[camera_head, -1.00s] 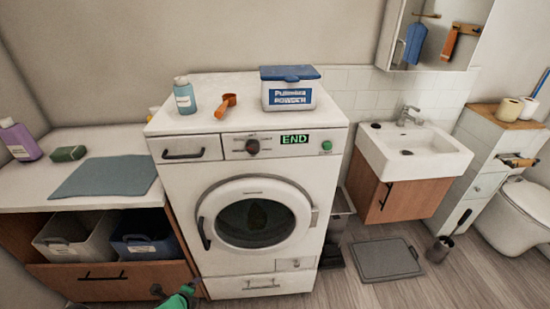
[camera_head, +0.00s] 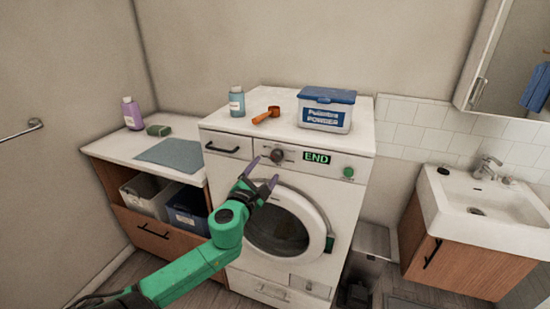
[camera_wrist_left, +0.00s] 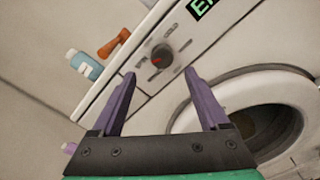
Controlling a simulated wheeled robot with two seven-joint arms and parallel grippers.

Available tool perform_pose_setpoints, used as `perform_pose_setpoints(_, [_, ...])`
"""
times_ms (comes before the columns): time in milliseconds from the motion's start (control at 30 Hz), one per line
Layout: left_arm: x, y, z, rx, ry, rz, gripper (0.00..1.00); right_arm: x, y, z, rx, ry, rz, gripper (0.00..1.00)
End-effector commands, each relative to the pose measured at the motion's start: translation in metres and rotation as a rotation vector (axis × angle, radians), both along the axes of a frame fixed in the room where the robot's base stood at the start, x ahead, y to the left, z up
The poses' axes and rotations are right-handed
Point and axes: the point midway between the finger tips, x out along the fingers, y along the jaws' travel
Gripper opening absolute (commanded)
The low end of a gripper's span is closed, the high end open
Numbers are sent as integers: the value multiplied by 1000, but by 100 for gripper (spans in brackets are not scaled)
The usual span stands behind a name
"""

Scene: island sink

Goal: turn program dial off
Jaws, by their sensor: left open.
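The program dial (camera_head: 277,156) is a dark round knob with a red mark on the washing machine's (camera_head: 335,200) front panel, left of a green END display (camera_head: 317,157). In the left wrist view the dial (camera_wrist_left: 162,56) lies beyond the fingertips, between their directions. My left gripper (camera_head: 262,172) has purple fingers spread apart and empty. It is in front of the machine, just below and left of the dial, apart from it. In the left wrist view the gripper (camera_wrist_left: 160,85) also shows open. My right gripper is not in view.
A round green button (camera_head: 348,172) is at the panel's right. A blue bottle (camera_head: 237,102), orange scoop (camera_head: 266,115) and powder box (camera_head: 326,112) stand on top. The round door (camera_head: 320,225) is below the panel. A counter (camera_head: 120,150) adjoins at left.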

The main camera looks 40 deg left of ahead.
Motion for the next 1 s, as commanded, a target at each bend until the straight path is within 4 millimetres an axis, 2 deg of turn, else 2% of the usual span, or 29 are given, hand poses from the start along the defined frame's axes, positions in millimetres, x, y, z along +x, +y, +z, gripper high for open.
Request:
perform_pose_setpoints(200, [47,17,2,-4,-4,2,78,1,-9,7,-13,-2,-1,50])
perform_pose_setpoints(333, [66,24,0,-6,-1,2,78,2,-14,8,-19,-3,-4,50])
perform_pose_setpoints(500, [76,26,-1,-4,1,-1,78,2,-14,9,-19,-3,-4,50])
perform_pose_setpoints(700, [76,26,-1,-4,1,-1,78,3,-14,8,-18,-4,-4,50])
perform_pose_setpoints(767, [76,26,-1,-4,1,-1,55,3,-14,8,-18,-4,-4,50])
perform_pose_setpoints(900, [76,26,-1,-4,1,-1,1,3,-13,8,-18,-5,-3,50])
perform_pose_setpoints(1000, [76,26,-1,-5,1,0,0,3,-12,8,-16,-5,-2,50])
